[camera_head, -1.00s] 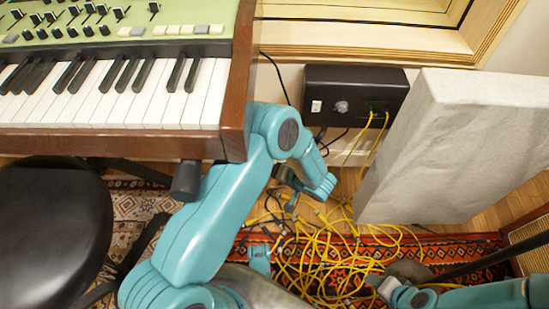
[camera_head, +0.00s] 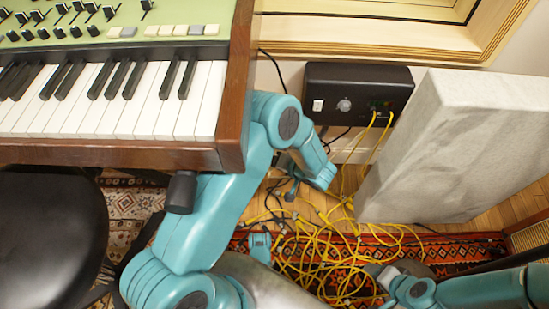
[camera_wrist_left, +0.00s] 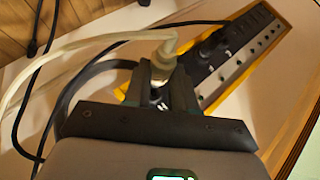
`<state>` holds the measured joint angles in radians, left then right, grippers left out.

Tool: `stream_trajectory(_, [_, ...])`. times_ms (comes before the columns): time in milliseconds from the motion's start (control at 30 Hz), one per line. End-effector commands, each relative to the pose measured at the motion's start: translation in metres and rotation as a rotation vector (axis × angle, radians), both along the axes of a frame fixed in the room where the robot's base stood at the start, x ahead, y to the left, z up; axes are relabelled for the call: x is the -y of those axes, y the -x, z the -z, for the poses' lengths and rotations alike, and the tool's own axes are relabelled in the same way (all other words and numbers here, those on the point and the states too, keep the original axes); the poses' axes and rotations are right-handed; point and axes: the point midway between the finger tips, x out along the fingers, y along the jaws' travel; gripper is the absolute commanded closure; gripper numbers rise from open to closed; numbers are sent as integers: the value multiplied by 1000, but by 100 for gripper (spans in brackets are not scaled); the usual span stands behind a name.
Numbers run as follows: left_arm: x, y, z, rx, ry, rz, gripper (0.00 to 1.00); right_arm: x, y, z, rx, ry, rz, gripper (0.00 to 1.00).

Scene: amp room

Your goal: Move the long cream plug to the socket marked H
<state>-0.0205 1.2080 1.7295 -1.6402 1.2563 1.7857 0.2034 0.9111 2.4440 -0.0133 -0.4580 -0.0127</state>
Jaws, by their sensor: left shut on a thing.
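My left gripper (camera_wrist_left: 166,84) is shut on a cream plug (camera_wrist_left: 158,62) with a cream cable trailing off to the left in the left wrist view. The plug is at the near-left part of a yellow-edged power strip (camera_wrist_left: 203,76). I cannot tell whether it is in a socket or above one. No letter H is readable. In the head view, my left arm reaches down beside the keyboard, and its gripper (camera_head: 292,190) is small and unclear. My right gripper (camera_head: 386,277) is at the lower right, its jaws unclear.
A dark plug (camera_wrist_left: 216,45) with a black cable sits on the strip. Black cables run at the left of the wrist view. The keyboard (camera_head: 120,153), stool (camera_head: 45,235), black wall box (camera_head: 350,92), grey panel (camera_head: 450,150) and tangled yellow cables (camera_head: 325,250) surround the arms.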

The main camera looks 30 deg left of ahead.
Motion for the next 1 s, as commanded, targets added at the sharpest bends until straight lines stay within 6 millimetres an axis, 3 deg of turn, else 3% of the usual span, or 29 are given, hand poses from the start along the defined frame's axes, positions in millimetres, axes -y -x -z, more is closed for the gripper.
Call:
stream_trajectory(700, [-17, -28, 0, 1, -1, -1, 100, 0, 0, 0, 0, 0, 0, 40])
stream_trajectory(1000, [-19, -31, 0, 0, 0, 0, 100, 0, 0, 0, 0, 0, 0, 40])
